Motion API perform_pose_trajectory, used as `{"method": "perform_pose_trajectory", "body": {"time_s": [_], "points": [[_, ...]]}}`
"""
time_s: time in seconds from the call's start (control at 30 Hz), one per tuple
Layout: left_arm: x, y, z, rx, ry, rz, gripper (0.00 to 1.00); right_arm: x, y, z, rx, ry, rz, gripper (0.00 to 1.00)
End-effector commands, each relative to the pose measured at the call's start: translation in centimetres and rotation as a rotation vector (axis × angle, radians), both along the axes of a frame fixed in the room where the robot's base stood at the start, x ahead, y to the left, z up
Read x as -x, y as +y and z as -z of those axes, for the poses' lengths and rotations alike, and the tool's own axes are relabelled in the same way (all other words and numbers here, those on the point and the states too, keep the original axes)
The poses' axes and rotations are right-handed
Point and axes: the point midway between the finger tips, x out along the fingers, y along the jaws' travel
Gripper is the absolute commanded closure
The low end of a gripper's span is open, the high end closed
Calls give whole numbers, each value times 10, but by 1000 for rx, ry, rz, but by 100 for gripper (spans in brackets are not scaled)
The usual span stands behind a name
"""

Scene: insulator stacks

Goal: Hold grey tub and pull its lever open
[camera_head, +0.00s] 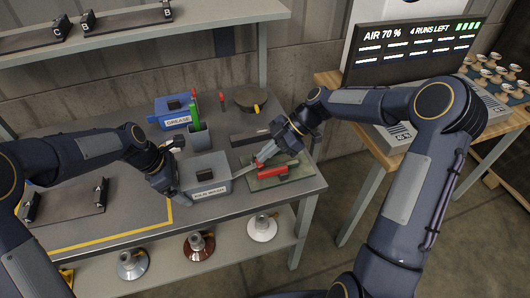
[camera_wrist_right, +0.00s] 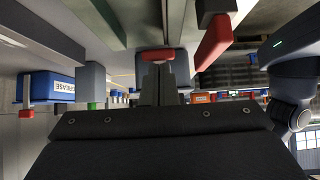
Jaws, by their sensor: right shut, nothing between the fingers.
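The grey tub (camera_head: 207,187) stands near the table's front edge, with a white label in front and a dark block on its lid. A light grey bar (camera_head: 246,170), which looks like its lever, reaches from its right side toward my right fingers, with a small red end there. My right gripper (camera_head: 266,153) is shut and empty. In the right wrist view its fingers (camera_wrist_right: 157,84) point at a red piece (camera_wrist_right: 156,55) just past the tips; contact cannot be told. My left gripper (camera_head: 176,193) is at the tub's left side; its fingers are mostly hidden.
A green mat (camera_head: 293,181) with a red block (camera_head: 267,190) lies right of the tub. A screen (camera_head: 415,50) stands on the right table.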

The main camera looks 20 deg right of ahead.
Motion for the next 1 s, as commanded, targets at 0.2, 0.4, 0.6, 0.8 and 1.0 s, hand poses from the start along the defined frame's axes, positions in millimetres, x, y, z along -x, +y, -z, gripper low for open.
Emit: {"method": "perform_pose_trajectory", "body": {"time_s": [0.2,0.4,0.6,0.8,1.0], "points": [[0,2,1,-2,-1,-1,36,0,-3,-6,6,0,3,100],[0,2,1,-3,-1,-1,36,0,-2,-14,4,0,3,100],[0,2,1,-3,-1,-1,36,0,3,-30,5,-3,2,100],[0,2,1,-3,-1,-1,36,-1,-8,-62,7,-2,11,100],[0,1,1,-3,0,-1,36,0,-44,-86,6,0,8,100]]}}
